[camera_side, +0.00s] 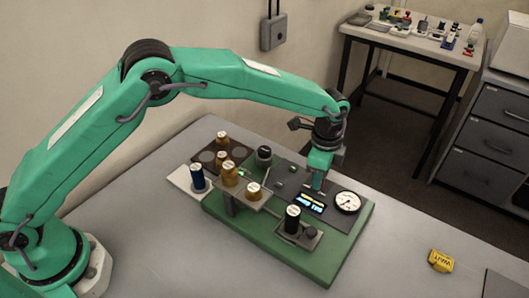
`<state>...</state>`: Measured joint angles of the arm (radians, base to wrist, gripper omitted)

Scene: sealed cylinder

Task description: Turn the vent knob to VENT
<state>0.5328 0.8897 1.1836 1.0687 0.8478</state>
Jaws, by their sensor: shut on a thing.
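The gauge's needle is too small to read. A black cylinder (292,219) stands upright in a grey holder at the front of the base.
Several amber jars (230,176) stand left of the panel, on a raised shelf and a brown rack. A blue cylinder (197,178) stands on a white pad. A yellow tag (441,260) lies at right.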

